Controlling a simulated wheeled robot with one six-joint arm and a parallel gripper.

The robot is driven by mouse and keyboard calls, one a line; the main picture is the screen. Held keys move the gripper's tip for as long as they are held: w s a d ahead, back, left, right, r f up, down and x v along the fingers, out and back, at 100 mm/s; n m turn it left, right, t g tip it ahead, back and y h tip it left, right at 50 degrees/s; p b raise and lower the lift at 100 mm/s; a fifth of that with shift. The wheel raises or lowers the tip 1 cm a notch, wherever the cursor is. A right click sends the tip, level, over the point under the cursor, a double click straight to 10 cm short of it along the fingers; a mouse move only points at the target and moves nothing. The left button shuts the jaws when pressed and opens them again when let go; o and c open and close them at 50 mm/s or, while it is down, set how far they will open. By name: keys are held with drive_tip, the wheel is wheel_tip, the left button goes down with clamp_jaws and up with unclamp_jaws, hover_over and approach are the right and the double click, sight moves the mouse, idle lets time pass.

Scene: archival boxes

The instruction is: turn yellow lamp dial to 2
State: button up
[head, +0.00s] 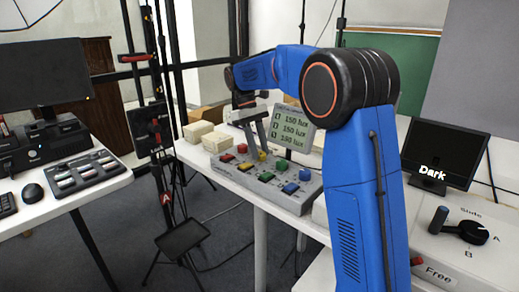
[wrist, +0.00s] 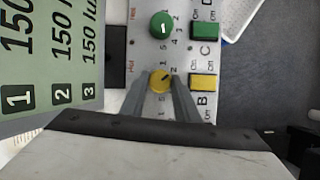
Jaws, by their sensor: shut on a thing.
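The yellow lamp dial (wrist: 160,80) sits on the grey control panel (head: 292,203), in the row marked B. My gripper (wrist: 160,86) has one finger on each side of the dial and is shut on it. The dial's dark pointer mark slants to the upper right, towards a small printed 2; the exact setting is too small to be sure of. In the head view my gripper (head: 256,148) reaches down to the panel, with the dial partly hidden between its fingers. A yellow button (wrist: 202,82) lies right of the dial.
A green dial (wrist: 162,25) and a green button (wrist: 203,30) are close by. The lux display (head: 292,128) stands behind the panel and reads 150 lux in its upper lines. A monitor (head: 443,155) reading Dark and a slide device (head: 440,255) are at the right.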

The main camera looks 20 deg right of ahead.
idle(0.4)
drive_tip(key=o, duration=1)
drive_tip(key=v, duration=1.2)
drive_tip(key=shift+s, duration=0.15)
